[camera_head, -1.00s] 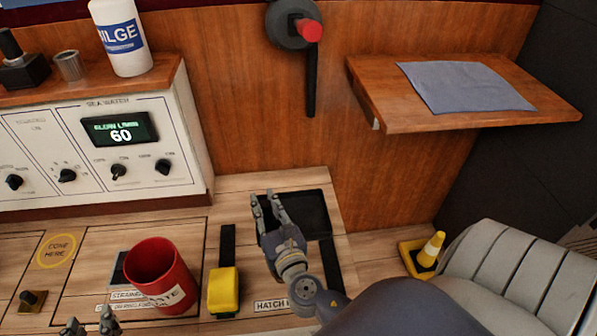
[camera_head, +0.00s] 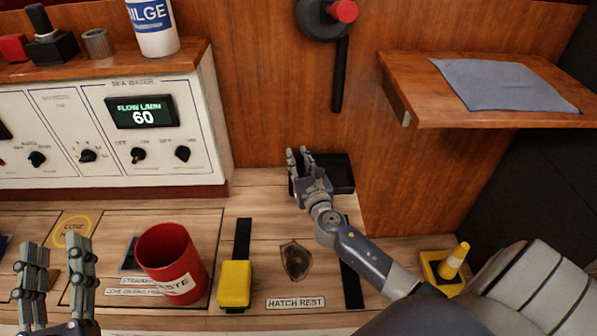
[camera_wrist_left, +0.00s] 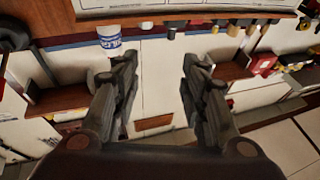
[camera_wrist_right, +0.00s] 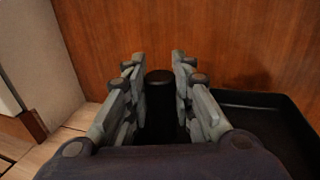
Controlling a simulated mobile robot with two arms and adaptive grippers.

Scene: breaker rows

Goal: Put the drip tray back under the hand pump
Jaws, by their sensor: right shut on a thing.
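The drip tray (camera_head: 343,178) is a shallow black tray. It lies on the wooden ledge close to the wall, below the hand pump (camera_head: 318,20). The pump is a grey round body with a red knob and a black lever hanging down. My right gripper (camera_head: 300,157) is at the tray's left end, shut on a black upright part that looks like its handle. This part (camera_wrist_right: 159,105) shows between the fingers in the right wrist view, with the tray (camera_wrist_right: 265,130) to the right. The fingers hide part of the tray. My left gripper (camera_head: 56,247) is open and empty, at the lower left.
A dark stain (camera_head: 297,262) marks the ledge above the HATCH REST label (camera_head: 296,303). A yellow block (camera_head: 235,283) and red cup (camera_head: 172,262) stand to its left. A wooden shelf (camera_head: 480,110) with a blue cloth juts out at right.

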